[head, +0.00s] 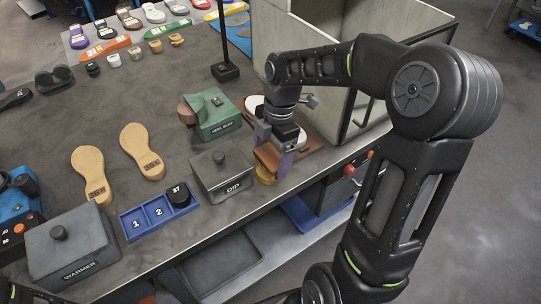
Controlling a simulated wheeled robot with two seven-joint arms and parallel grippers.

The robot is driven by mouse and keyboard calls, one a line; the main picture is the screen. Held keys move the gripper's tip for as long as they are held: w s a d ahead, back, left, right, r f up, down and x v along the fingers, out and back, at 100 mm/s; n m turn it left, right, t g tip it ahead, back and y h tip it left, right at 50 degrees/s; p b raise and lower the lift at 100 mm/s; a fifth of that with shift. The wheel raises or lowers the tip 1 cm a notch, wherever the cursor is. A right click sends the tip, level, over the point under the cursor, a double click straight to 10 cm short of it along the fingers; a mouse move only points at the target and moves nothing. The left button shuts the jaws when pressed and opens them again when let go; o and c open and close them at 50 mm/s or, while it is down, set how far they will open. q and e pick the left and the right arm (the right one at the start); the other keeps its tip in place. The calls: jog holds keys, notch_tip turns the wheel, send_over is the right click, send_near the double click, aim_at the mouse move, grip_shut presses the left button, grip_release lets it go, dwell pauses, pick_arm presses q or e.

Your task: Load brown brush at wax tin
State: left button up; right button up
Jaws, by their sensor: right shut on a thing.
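My right gripper (276,149) is at the front edge of the bench, pointing down and shut on the brown brush (266,157). The brush is a brown block, partly covered by the gripper's fingers. A yellowish round wax tin (266,181) shows just below the brush, mostly hidden by it. The brush is directly over or on the tin; I cannot tell whether they touch. My left gripper is not in view.
The grey DIP box (221,177) stands close left of the brush. The green heel buff unit (214,117) is behind it. A blue numbered tray (147,219), the WARMER box (70,247) and two tan soles (142,150) are farther left. A pale open-sided cabinet (350,40) stands behind my right arm.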

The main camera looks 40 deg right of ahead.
aim_at(268, 157)
jog(key=shift+r+p, duration=1.85)
jog(key=shift+r, duration=0.95)
